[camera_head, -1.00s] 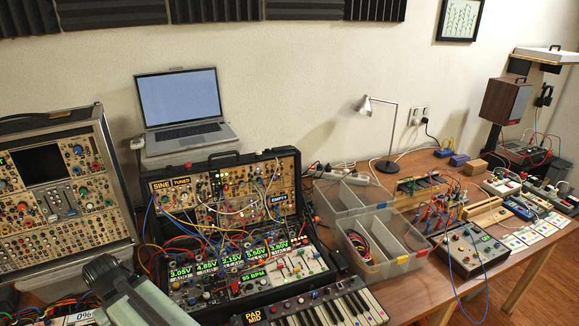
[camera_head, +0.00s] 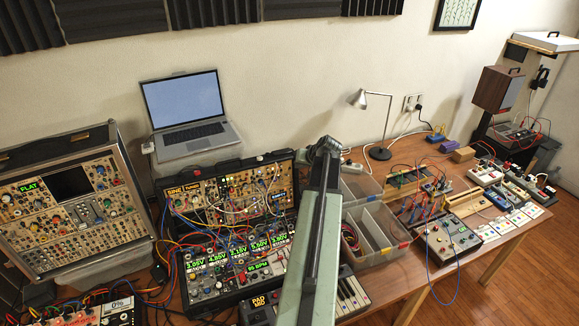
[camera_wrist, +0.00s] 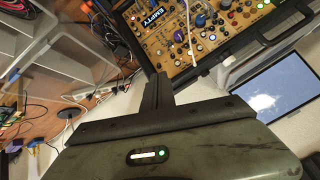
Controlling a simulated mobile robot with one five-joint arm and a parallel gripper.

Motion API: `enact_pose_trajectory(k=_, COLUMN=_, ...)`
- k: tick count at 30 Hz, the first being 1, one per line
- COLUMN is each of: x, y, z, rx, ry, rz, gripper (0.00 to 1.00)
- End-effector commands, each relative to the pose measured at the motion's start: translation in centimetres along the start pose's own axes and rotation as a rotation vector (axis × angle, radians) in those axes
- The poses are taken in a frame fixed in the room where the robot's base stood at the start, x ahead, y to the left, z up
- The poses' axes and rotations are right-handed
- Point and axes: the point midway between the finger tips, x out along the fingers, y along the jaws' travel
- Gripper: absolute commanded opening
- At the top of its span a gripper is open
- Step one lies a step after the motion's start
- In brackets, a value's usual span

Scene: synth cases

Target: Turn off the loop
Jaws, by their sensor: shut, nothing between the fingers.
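My gripper (camera_head: 326,148) shows at the end of my raised arm in the head view, in front of the clear bins and right of the black synth case (camera_head: 228,290). In the wrist view my gripper (camera_wrist: 157,78) is shut and empty, pointing towards the case's upper panel (camera_wrist: 200,62). This panel carries patch cables, knobs, small lights and a display (camera_wrist: 150,20) reading EMPTY. The lower panel shows several voltage displays and a 95 BPM display (camera_head: 262,268). I cannot tell which control belongs to the loop; my arm covers part of the case's right side.
A silver case (camera_head: 65,160) stands at the left, with a FLAT display. A laptop (camera_head: 185,105) sits behind the black case. Clear bins (camera_head: 372,262), a lamp (camera_head: 380,152), a keyboard (camera_head: 352,300) and a grey knob box (camera_head: 449,241) crowd the table.

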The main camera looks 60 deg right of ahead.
Motion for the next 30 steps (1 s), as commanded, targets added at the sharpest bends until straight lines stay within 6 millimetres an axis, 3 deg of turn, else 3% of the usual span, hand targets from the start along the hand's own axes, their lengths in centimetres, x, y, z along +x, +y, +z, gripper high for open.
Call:
enact_pose_trajectory(k=11, x=1.3, y=-0.1, z=0.3, rx=-0.003, ry=-0.003, rz=-0.001, gripper=0.0)
enact_pose_trajectory(k=24, x=9.4, y=-0.1, z=0.5, rx=-0.004, ry=-0.004, rz=-0.002, gripper=0.0)
enact_pose_trajectory(k=30, x=10.3, y=-0.3, z=0.2, rx=-0.003, ry=-0.004, rz=-0.002, gripper=0.0)
